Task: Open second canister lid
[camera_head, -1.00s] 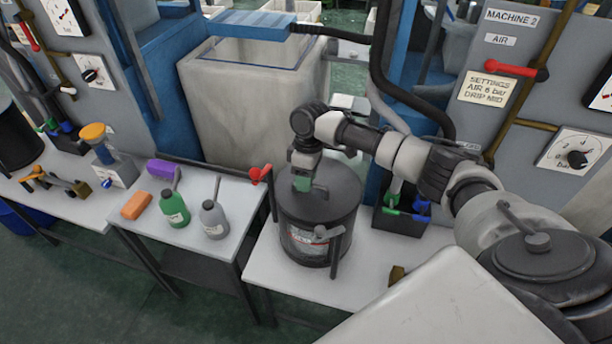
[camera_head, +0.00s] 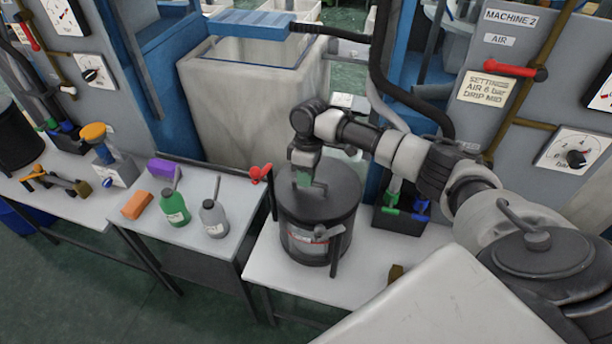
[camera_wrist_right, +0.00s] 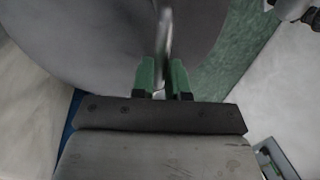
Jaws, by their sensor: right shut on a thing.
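The canister (camera_head: 318,240) is a dark grey drum with a red and white label, standing upright on the white table in front of Machine 2. Its round dark lid (camera_head: 335,190) lies on top and looks level. My right gripper (camera_head: 303,184) reaches down to the lid from above. In the right wrist view, its two green fingers (camera_wrist_right: 163,78) are shut on a thin upright metal handle (camera_wrist_right: 165,40) on the lid. A lever-like clamp (camera_head: 335,243) shows on the canister's front side. My left gripper is not in view.
A red wing-shaped valve (camera_head: 260,174) stands just left of the canister, and a dark bin of coloured tools (camera_head: 402,214) just right. Green (camera_head: 174,208) and grey (camera_head: 214,218) oil bottles stand on the left table. A white tub (camera_head: 250,110) stands behind.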

